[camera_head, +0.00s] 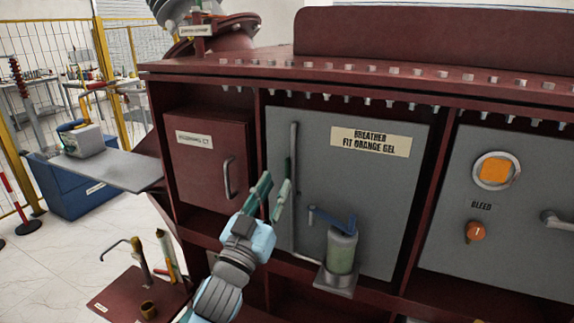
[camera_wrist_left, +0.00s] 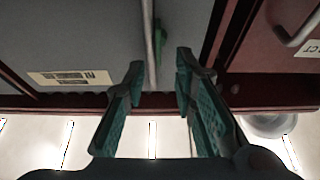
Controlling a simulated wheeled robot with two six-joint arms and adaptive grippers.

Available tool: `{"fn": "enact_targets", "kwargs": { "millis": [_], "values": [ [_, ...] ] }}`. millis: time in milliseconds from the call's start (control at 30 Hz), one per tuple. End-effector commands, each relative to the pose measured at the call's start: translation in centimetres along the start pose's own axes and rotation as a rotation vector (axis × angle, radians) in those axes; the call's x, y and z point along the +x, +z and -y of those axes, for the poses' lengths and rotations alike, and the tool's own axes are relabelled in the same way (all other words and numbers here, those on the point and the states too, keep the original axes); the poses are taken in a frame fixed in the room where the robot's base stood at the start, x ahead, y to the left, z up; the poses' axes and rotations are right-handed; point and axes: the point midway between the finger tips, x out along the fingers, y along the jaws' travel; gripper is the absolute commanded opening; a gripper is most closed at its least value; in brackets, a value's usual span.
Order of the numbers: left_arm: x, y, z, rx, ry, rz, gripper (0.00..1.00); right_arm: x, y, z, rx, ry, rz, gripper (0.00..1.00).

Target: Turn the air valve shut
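A grey vertical pipe (camera_head: 294,135) runs down the left side of the grey breather panel (camera_head: 390,190). A small dark green lever (camera_head: 288,167) shows on the pipe just above my fingertips; I cannot tell for sure that it is the air valve. In the left wrist view the pipe (camera_wrist_left: 149,45) stands between the fingers, with a dark piece (camera_wrist_left: 160,38) beside it. My left gripper (camera_head: 273,190) is open in front of the pipe, and it also shows in the wrist view (camera_wrist_left: 159,70) with nothing between its pads. My right gripper is out of view.
A red door (camera_head: 210,155) with a handle is on the left. An orange bleed knob (camera_head: 475,232) is far right. A grey shelf (camera_head: 110,168) juts out at left.

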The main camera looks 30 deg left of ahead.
Motion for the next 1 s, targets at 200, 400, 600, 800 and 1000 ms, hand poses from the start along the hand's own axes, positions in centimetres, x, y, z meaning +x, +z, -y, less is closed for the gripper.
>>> {"fn": "enact_targets", "kwargs": {
  "millis": [200,400,600,800,1000],
  "values": [
    [4.0,-0.2,-0.1,-0.002,0.000,-0.002,0.25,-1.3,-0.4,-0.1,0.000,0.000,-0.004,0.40],
    [4.9,0.0,-0.1,-0.002,0.000,0.000,0.25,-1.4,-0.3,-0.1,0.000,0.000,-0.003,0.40],
    [4.9,0.0,-0.1,-0.002,0.001,0.000,0.22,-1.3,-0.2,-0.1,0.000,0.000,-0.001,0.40],
    [4.9,0.1,-0.1,-0.003,0.002,0.000,0.00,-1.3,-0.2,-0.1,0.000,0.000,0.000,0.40],
    [4.9,0.1,-0.6,-0.002,0.006,0.000,0.00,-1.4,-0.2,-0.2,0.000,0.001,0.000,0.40]
  ]
}}
